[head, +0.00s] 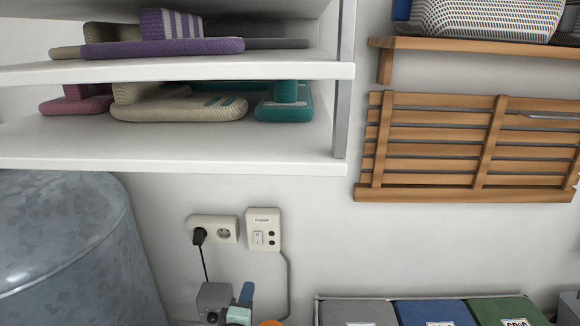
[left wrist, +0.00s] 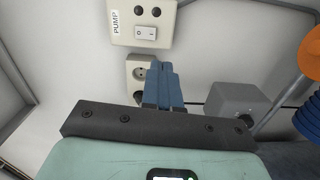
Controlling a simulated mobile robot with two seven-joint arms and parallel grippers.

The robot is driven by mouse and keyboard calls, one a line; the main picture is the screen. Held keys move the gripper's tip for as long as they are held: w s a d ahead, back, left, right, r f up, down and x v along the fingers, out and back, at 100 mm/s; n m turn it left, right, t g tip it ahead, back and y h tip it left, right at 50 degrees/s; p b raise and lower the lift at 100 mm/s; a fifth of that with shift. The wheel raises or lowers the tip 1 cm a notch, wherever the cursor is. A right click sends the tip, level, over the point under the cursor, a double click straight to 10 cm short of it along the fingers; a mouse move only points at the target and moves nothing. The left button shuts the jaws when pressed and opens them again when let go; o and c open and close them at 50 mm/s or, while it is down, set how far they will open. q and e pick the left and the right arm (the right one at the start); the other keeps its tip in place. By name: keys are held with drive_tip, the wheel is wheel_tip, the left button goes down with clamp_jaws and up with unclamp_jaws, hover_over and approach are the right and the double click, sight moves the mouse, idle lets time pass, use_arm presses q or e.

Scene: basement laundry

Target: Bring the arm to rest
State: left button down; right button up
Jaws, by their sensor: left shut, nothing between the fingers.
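My left gripper (head: 246,292) shows at the bottom of the head view, with blue fingers and a pale teal body. In the left wrist view its blue fingers (left wrist: 165,84) are together, with nothing between them. They overlap the wall socket in that picture. Most of the left arm is outside the head view. My right gripper is in neither view.
A grey box (head: 213,297) stands close beside the left gripper. A double socket (head: 226,232) with a black plug and a switch box (head: 264,230) are on the wall. A metal tank (head: 70,245) is left; shelves (head: 200,158) overhang. Bins (head: 355,312) are lower right.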

use_arm(q)
drive_tip(key=s+f+m+g+h+p, duration=0.1)
drive_tip(key=s+f+m+g, duration=0.15)
drive_tip(key=s+f, duration=0.45)
drive_tip(key=s+f+m+g+h+p, duration=0.1)
drive_tip(key=s+f+m+g, duration=0.2)
drive_tip(key=f, duration=0.8)
drive_tip(key=s+f+m+g+p, duration=0.1)
drive_tip(key=s+f+m+g, duration=0.1)
drive_tip(key=s+f+g, duration=0.6)
drive_tip(key=s+f+m+g+p, duration=0.1)
drive_tip(key=s+f, duration=0.3)
drive_tip(key=s, duration=0.7)
drive_tip(key=s+f+m+g+h+p, duration=0.1)
drive_tip(key=s+f+m+g, duration=0.3)
drive_tip(key=s, duration=0.7)
drive_tip(key=shift+s+d+f+p, duration=0.25)
drive_tip(key=shift+f+p, duration=0.25)
drive_tip(key=shift+f, duration=0.2)
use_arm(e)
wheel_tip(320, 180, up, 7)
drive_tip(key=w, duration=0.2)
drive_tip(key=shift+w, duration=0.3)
